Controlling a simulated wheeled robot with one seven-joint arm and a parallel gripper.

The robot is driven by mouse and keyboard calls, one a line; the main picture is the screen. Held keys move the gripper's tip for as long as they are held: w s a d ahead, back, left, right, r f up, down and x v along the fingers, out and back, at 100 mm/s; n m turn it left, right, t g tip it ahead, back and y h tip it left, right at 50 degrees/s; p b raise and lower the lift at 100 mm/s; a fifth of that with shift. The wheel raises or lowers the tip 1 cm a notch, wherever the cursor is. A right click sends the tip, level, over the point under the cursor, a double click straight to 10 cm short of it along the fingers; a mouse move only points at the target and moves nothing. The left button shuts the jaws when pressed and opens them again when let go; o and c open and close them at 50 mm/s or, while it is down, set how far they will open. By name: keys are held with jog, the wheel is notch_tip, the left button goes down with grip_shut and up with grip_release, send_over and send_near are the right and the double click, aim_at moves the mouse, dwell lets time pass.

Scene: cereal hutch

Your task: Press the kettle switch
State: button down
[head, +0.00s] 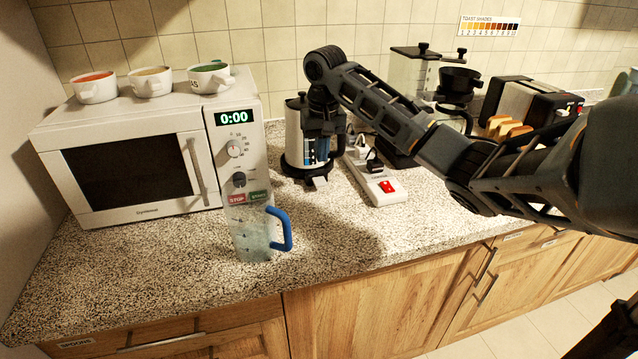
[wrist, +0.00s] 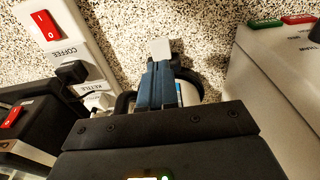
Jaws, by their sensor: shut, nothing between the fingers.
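In the wrist view my blue fingers (wrist: 160,84) are shut together and empty. The pale switch tab (wrist: 160,48) shows just beyond the fingertips; I cannot tell whether they touch. The kettle's white body (wrist: 186,92) is mostly hidden behind the gripper.
A power strip (head: 378,186) with a red switch lies right of the kettle; its labels read COFFEE and KETTLE in the wrist view. The microwave (head: 130,165) carries several bowls. A clear pitcher (head: 252,240) with a blue handle stands at front. A toaster (head: 525,105) and coffee maker stand right.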

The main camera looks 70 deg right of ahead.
aim_at(321, 184)
jog(key=shift+w+d+f+b, duration=0.1)
jog(key=shift+d+f+b, duration=0.05)
jog(key=shift+f+b, duration=1.5)
jog(key=shift+w+d+f+b, duration=0.1)
jog(key=shift+d+f+b, duration=0.05)
jog(key=shift+f+b, duration=1.45)
jog(key=shift+f, duration=0.25)
jog(key=shift+f, duration=0.7)
jog(key=shift+s+a+r+p, duration=0.15)
jog(key=shift+r+p, duration=0.1)
jog(key=shift+p, duration=0.1)
jog(key=shift+s+a+r+p, duration=0.55)
jog(key=shift+a+p, duration=0.2)
jog(key=shift+p, duration=0.35)
jog(key=shift+s+a, duration=0.2)
jog(key=shift+s, duration=0.05)
jog(key=shift+f, duration=0.2)
